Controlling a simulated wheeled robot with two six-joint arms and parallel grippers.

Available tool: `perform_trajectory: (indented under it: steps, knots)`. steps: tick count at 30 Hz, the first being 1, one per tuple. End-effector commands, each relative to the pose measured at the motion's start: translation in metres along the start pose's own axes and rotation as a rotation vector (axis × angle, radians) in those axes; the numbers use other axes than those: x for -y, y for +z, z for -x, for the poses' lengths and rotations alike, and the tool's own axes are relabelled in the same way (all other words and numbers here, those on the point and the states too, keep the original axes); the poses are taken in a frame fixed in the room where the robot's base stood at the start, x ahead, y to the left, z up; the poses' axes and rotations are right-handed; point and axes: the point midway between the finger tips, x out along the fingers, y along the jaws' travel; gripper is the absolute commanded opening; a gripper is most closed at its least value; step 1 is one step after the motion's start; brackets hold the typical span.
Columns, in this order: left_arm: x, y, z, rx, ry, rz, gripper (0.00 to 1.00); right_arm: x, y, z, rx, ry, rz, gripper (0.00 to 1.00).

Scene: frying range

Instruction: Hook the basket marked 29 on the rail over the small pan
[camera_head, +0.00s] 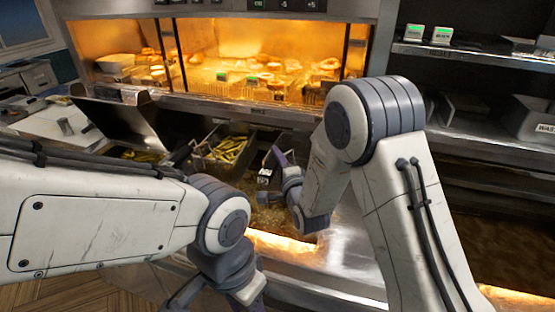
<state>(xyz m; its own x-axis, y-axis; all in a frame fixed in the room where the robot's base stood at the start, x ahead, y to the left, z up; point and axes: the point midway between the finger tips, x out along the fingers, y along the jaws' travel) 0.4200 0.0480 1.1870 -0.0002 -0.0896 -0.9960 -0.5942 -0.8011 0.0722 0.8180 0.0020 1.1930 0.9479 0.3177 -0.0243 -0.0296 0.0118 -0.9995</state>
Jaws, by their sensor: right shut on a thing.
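My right gripper (280,165) is at the middle of the head view, shut on a small dark part with a pale tag (264,174). This looks like a basket's handle end, but the number is too small to read. Below it is a brownish, bubbly-looking area (265,215), either oil or a basket's contents; I cannot tell which. A wire basket with yellow fries (228,150) sits just left of the gripper. My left gripper (185,293) is low at the bottom edge, partly cut off, and its jaws are unclear. The rail and small pan cannot be made out clearly.
A lit warming cabinet (250,65) with food runs along the back. More fries (142,156) lie further left. Shelves on the right carry boxes with green displays (442,34) and a grey bin (528,118). A steel front edge (325,290) lies below my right arm.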

Motion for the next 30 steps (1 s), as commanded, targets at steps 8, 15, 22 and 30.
perform_trajectory:
  steps: [8,15,22,30]
  knots:
    - [0.000,0.000,-0.003,0.000,0.000,0.000,0.50,-0.003,0.000,0.000,0.000,0.003,-0.002,0.00]
    - [0.000,0.000,-0.003,0.000,0.000,0.000,0.50,-0.003,-0.001,0.000,-0.001,0.004,-0.002,0.65]
    - [0.000,0.000,-0.003,0.000,0.000,0.000,0.50,-0.004,-0.001,0.001,-0.001,0.007,-0.003,0.65]
    - [0.001,0.001,-0.015,0.000,0.000,0.003,0.50,-0.006,0.000,0.019,0.000,0.005,-0.002,0.65]
